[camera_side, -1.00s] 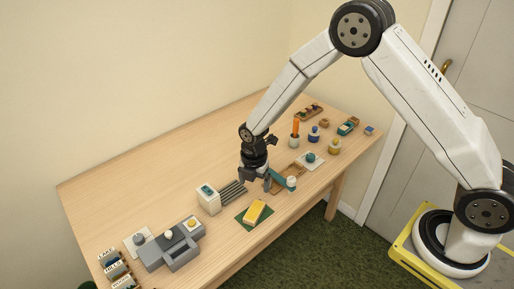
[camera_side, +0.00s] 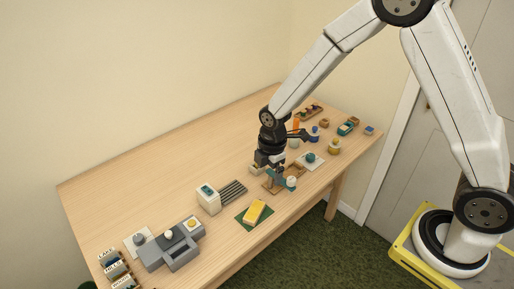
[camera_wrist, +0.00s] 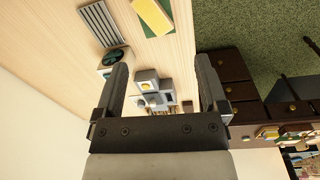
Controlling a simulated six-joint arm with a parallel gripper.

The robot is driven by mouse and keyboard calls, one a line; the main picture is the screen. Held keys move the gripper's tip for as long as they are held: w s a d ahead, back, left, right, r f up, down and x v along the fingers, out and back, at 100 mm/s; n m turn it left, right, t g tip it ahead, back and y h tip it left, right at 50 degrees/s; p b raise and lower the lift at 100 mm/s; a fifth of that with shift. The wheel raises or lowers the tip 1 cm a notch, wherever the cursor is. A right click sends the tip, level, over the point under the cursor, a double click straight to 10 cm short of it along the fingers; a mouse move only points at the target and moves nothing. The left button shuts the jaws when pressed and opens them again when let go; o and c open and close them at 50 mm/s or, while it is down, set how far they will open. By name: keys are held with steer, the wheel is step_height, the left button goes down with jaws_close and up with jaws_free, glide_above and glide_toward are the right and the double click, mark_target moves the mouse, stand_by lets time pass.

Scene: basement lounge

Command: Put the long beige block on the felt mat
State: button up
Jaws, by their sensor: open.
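My gripper (camera_side: 271,166) is open over the middle of the table, above the left end of a brown wooden tray. In the wrist view its two fingers (camera_wrist: 162,72) stand apart with nothing gripped between them. A small pale beige piece (camera_side: 255,168) shows beside the gripper at its left; the gripper hides part of it, and I cannot tell whether it is the long block. The dark green mat (camera_side: 240,217) lies near the front edge, left of the gripper. A yellow block (camera_side: 255,211) lies on it; both also show at the top of the wrist view.
A white box with a teal top (camera_side: 207,199) and a grey slotted rack (camera_side: 233,191) stand left of the gripper. A grey station (camera_side: 172,246) is at the front left. The back left is clear.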

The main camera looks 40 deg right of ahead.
steer(key=s+d+r+m+t, duration=0.1)
steer(key=s+d+r+m, duration=0.1)
steer(key=s+r+m, duration=0.2)
steer(key=s+d+r+m, duration=0.3)
steer(key=s+m, duration=0.6)
steer(key=m, duration=0.3)
steer(key=shift+s+r+t, duration=0.35)
steer(key=shift+r+t, duration=0.05)
steer(key=shift+r, duration=0.3)
